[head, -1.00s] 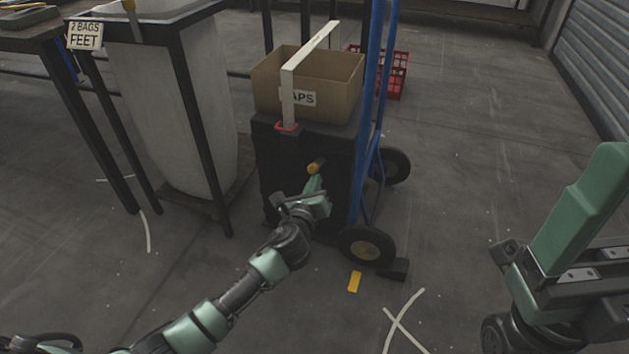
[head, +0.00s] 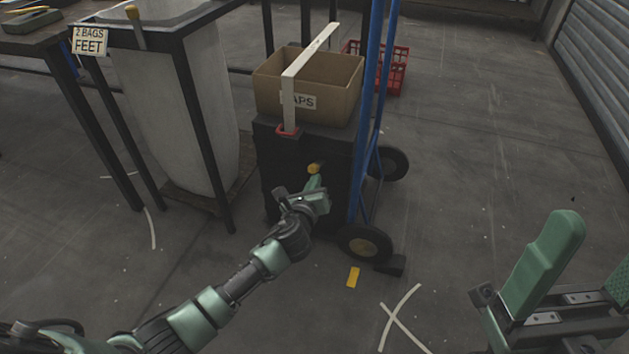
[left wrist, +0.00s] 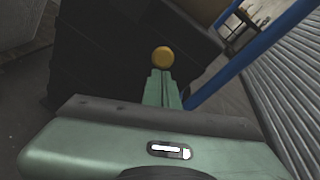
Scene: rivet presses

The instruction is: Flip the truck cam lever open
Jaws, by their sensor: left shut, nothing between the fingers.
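The blue hand truck (head: 370,120) stands upright with a black load (head: 335,150) on it. A white strap (head: 310,50) runs over the load, with a red piece (head: 287,131) at its lower front end. A yellow round knob (head: 313,168) shows low on the load's front; its lever arm is not clear. My left gripper (head: 315,183) is shut and empty, its fingertips just below the knob. In the left wrist view the knob (left wrist: 163,57) sits just beyond the closed fingertips (left wrist: 161,75); I cannot tell whether they touch. My right gripper (head: 588,255) is open at the lower right.
An open cardboard box (head: 335,85) sits on the load. A black frame holds a pale bag (head: 185,120) to the left, beside a table (head: 60,35). A red crate (head: 390,75) is behind the truck. Floor to the right is clear.

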